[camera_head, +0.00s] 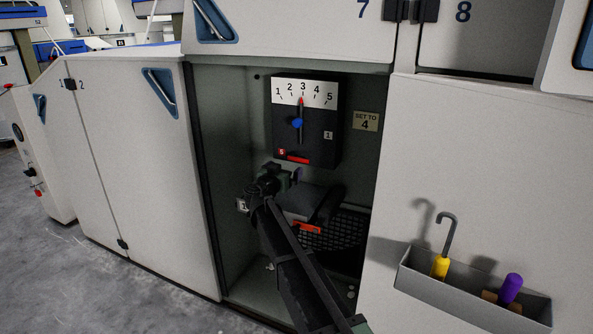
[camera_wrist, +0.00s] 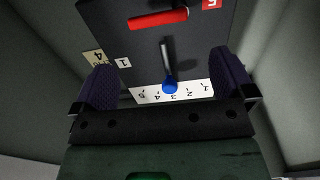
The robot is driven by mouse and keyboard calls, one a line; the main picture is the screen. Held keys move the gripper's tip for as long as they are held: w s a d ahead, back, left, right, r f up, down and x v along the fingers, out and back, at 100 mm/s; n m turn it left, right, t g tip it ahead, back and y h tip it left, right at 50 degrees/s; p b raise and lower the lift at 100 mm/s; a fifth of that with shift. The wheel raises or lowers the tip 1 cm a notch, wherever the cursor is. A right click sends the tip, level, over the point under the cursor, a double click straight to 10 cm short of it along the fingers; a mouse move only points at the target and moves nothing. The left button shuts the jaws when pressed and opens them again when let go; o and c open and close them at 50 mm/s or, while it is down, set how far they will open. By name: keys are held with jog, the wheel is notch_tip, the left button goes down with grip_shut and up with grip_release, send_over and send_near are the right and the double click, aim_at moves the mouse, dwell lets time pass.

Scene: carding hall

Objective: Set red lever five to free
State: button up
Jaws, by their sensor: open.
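The red lever (camera_head: 298,161) is a short bar lying nearly level along the bottom of a black control box (camera_head: 319,120), beside a small red plate marked 5 (camera_head: 282,152). In the wrist view, which appears upside down, the red lever (camera_wrist: 158,18) and the red 5 plate (camera_wrist: 211,3) are at the top. No marking for free is legible. My gripper (camera_head: 283,178) is inside the open bay, below the box; its fingers are hard to make out there. In the wrist view my gripper (camera_wrist: 163,62) is open and empty, with its fingers apart before the box.
The box has a 1–5 dial (camera_head: 303,92) with its pointer near 3 and a blue knob (camera_head: 297,123). A plate (camera_head: 366,121) reads SET TO 4. Bay walls flank my arm. An orange-red piece (camera_head: 307,227) lies by dark mesh (camera_head: 340,232). A grey tool bin (camera_head: 470,290) hangs right.

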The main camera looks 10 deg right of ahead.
aim_at(298, 158)
jog(key=x, duration=1)
jog(key=shift+w+d+r, duration=0.15)
jog(key=shift+w+d, duration=0.1)
jog(key=shift+d, duration=0.1)
jog(key=c, duration=1)
jog(key=shift+o, duration=0.2)
jog(key=shift+s, duration=0.1)
